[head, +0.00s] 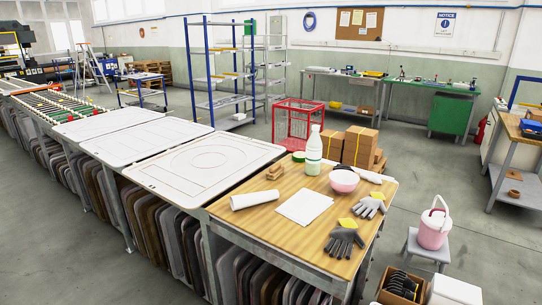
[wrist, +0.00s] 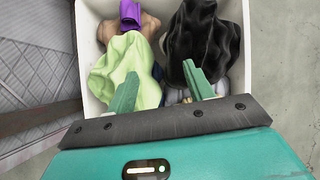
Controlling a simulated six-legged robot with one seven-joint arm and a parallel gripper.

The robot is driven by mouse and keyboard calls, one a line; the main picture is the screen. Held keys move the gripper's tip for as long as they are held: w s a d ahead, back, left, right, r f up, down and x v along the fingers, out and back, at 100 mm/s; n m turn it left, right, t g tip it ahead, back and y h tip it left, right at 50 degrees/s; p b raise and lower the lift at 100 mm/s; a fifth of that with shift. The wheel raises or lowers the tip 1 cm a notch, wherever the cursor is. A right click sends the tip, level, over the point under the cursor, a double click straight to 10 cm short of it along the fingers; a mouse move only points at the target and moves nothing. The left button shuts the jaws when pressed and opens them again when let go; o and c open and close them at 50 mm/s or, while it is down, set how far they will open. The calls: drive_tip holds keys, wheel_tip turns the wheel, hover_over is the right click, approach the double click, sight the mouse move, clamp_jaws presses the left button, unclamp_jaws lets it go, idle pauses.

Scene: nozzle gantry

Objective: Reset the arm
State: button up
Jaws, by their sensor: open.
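My gripper (wrist: 160,72) shows in the wrist view with its two green fingers apart and nothing between them. It points down over a white bin (wrist: 262,45) and its fingertips overlap the bin's contents in the picture. The bin holds a light green cloth (wrist: 125,68), a purple cloth (wrist: 138,12), a black bundle (wrist: 205,40) and something brown. I cannot tell whether the fingers touch any of these. My arm and gripper do not show in the head view.
A pink bucket (head: 433,229) stands on a grey stool at right. White panels (head: 205,165) line the left. Grey floor is open at lower left.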

drive_tip(key=w+a+r+n+y, duration=0.1)
drive_tip(key=w+a+r+n, duration=0.15)
drive_tip(key=r, duration=0.35)
drive_tip(key=w+a+r+n, duration=0.1)
drive_tip(key=w+r+n, duration=0.3)
drive_tip(key=r, duration=0.2)
drive_tip(key=w+a+r+n+y, duration=0.1)
drive_tip(key=w+a+r+n, duration=0.1)
drive_tip(key=a+r+n, duration=0.95)
drive_tip(key=w+a+r+n+y, duration=0.1)
drive_tip(key=a+r+n, duration=0.45)
drive_tip(key=r, duration=1.05)
drive_tip(key=s+a+r+n, duration=0.8)
drive_tip(key=s+a+r, duration=0.2)
drive_tip(key=a+r, duration=0.4)
drive_tip(key=s+a+r+n, duration=0.2)
drive_tip(key=s+a+n, duration=0.1)
drive_tip(key=s, duration=0.3)
drive_tip(key=s+a+r+n, duration=0.2)
drive_tip(key=s+a+n, duration=0.1)
drive_tip(key=s, duration=0.4)
drive_tip(key=s+a+r+n+y, duration=0.1)
drive_tip(key=s+a+r+n, duration=0.1)
drive_tip(key=s+n, duration=0.2)
drive_tip(key=shift+s+a+r, duration=0.15)
drive_tip(key=shift+s+a, duration=0.25)
drive_tip(key=shift+s, duration=0.8)
drive_tip(key=shift+n, duration=0.25)
